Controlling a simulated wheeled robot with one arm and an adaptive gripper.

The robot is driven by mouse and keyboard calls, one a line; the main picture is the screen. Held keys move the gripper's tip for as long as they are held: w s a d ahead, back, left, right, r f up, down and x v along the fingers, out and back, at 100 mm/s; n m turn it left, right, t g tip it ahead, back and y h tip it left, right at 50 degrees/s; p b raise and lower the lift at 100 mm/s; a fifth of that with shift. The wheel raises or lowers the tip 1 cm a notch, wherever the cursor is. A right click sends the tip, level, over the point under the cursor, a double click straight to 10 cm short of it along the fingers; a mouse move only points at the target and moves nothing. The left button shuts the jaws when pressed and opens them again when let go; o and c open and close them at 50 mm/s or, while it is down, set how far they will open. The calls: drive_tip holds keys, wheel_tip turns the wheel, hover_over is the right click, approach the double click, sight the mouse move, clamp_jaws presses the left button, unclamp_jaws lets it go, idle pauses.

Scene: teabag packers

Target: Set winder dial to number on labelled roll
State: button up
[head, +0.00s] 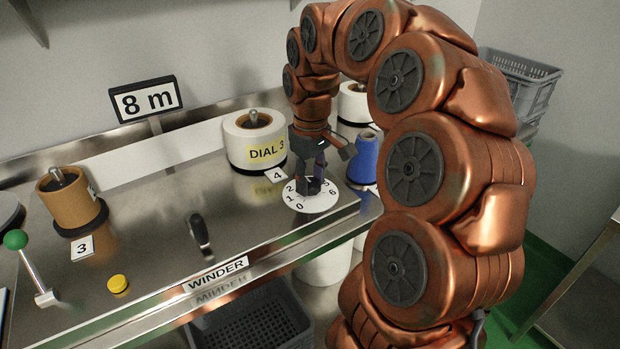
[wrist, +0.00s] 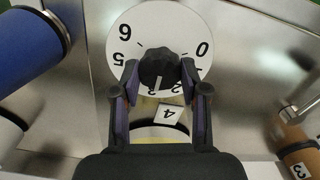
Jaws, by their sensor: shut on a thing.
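The labelled white roll (head: 244,135) stands behind the winder dial and carries a yellow label (head: 264,151) reading "DIAL 3". The white dial disc (head: 312,204) bears numbers; it also shows in the wrist view (wrist: 192,28). My gripper (wrist: 160,75) is shut on the dark dial knob (wrist: 158,66), with one finger on each side. The knob's pale pointer mark faces down in the wrist view, close to the 3 and left of the 2. In the head view, my gripper hides most of the knob.
A blue roll (head: 364,158) stands right of the dial and a brown roll (head: 70,202) at the left. A "4" card (head: 276,175) lies behind the dial. A black lever (head: 199,232), yellow button (head: 118,284) and green-knobbed lever (head: 16,240) are on the steel bench. An "8 m" sign (head: 146,102) stands behind.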

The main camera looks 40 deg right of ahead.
sight(310, 182)
drive_tip(key=o, duration=1.1)
drive_tip(key=shift+o, duration=0.2)
drive_tip(key=shift+r, duration=0.15)
wheel_tip(310, 182, up, 12)
idle(0.6)
